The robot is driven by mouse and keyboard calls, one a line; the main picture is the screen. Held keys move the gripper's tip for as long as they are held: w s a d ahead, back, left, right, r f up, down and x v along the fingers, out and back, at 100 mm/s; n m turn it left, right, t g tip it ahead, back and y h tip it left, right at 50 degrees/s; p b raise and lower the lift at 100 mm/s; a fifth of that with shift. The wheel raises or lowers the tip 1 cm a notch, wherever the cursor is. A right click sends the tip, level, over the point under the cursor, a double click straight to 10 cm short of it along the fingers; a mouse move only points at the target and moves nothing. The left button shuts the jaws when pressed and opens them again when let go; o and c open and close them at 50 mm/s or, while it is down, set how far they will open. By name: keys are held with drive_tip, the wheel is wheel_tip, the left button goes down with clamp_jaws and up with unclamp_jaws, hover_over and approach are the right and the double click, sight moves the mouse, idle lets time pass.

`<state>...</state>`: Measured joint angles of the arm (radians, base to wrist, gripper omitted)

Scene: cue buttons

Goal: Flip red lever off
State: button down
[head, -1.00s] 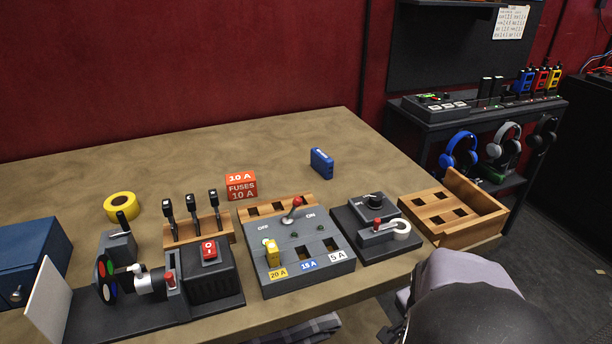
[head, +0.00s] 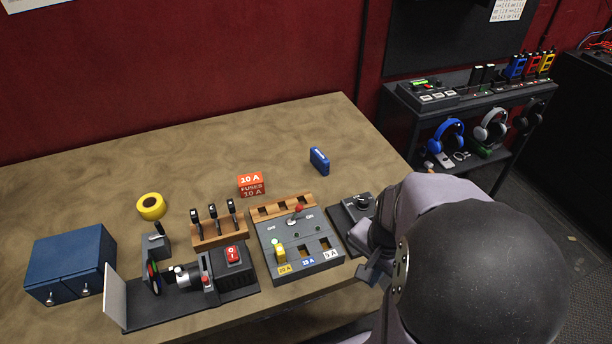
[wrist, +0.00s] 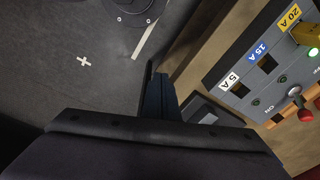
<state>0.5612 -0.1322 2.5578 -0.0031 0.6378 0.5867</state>
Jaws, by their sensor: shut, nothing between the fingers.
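The red lever (head: 299,209) stands on the grey fuse panel (head: 276,259), its knob leaning right toward the ON label. The red lever knob also shows at the right edge of the wrist view (wrist: 294,91), with ON printed beside it. My gripper (head: 370,277) is low at the panel's right, near the table's front edge, apart from the lever. In the wrist view my gripper (wrist: 160,92) has its dark fingers together and empty. A yellow fuse (head: 280,253) sits in the 20 A slot; the 15 A and 5 A slots look empty.
A red fuse box (head: 251,185) and blue block (head: 319,160) are behind.

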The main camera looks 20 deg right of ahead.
drive_tip(key=w+a+r+n+p, duration=0.3)
drive_tip(key=a+r+n+p, duration=0.35)
drive_tip(key=r, duration=0.25)
drive_tip(key=y+b, duration=0.2)
approach(296, 214)
drive_tip(key=s+d, duration=0.3)
drive_tip(key=s, duration=0.1)
drive_tip(key=w+d+r+m+t+b, duration=0.2)
drive_tip(key=w+d+m, duration=0.1)
drive_tip(key=w, duration=0.3)
drive_tip(key=shift+w, duration=0.15)
drive_tip(key=p+x, duration=0.1)
drive_tip(key=x, duration=0.4)
drive_tip(key=p+x, duration=0.1)
drive_tip(key=x, duration=0.4)
drive_tip(key=shift+a+r+p, duration=0.1)
drive_tip(key=shift+a+p, duration=0.1)
drive_tip(key=shift+p, duration=0.1)
drive_tip(key=shift+s+a+r+p, duration=0.3)
drive_tip(key=shift+s+a+p, duration=0.1)
drive_tip(key=shift+s+a, duration=0.15)
drive_tip(key=shift+s+a+r+p, duration=0.3)
drive_tip(key=shift+s+a+p, duration=0.1)
drive_tip(key=shift+s, duration=0.1)
drive_tip(key=shift+s+a, duration=0.25)
drive_tip(key=shift+a, duration=0.05)
